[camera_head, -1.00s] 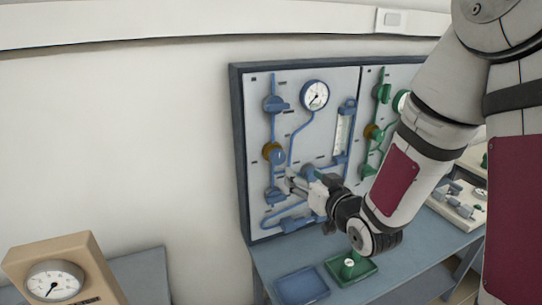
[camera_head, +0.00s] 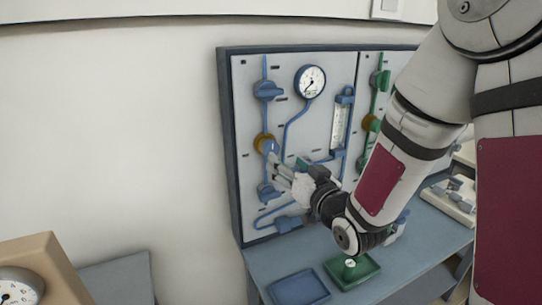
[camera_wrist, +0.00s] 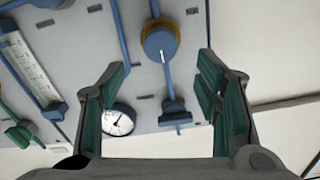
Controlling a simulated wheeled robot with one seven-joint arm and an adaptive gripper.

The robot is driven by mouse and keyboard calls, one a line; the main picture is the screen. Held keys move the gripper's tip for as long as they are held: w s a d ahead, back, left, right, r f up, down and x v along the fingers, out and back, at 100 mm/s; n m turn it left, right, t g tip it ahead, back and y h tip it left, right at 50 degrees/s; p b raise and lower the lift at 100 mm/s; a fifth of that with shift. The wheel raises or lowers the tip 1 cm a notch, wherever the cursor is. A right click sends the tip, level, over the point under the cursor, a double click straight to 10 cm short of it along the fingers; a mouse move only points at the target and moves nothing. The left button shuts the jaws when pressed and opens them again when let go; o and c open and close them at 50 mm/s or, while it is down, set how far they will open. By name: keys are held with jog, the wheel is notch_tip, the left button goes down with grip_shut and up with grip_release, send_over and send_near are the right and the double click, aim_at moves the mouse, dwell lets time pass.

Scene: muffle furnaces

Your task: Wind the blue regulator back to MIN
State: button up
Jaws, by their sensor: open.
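The blue regulator (camera_head: 271,147) is a round blue knob with a brass-coloured collar on the left pipe of the blue panel. In the wrist view the regulator (camera_wrist: 160,42) shows a white mark on its face and sits beyond the fingertips. My gripper (camera_head: 277,170) is just below and in front of the regulator in the head view. In the wrist view my gripper (camera_wrist: 163,70) is open, with its two fingers wide apart and nothing between them. I cannot make out a MIN label. Contact with the knob is not visible.
A blue valve handle (camera_head: 268,90) is above the regulator and another (camera_head: 268,192) below it. A round gauge (camera_head: 309,82) and a flow tube (camera_head: 341,122) are to the right. A blue tray (camera_head: 298,289) and a green tray (camera_head: 352,271) lie on the bench.

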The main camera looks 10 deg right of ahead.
aim_at(273, 150)
jog(key=shift+b+x, duration=2.85)
jog(key=shift+x, duration=1.75)
jog(key=c, duration=1.2)
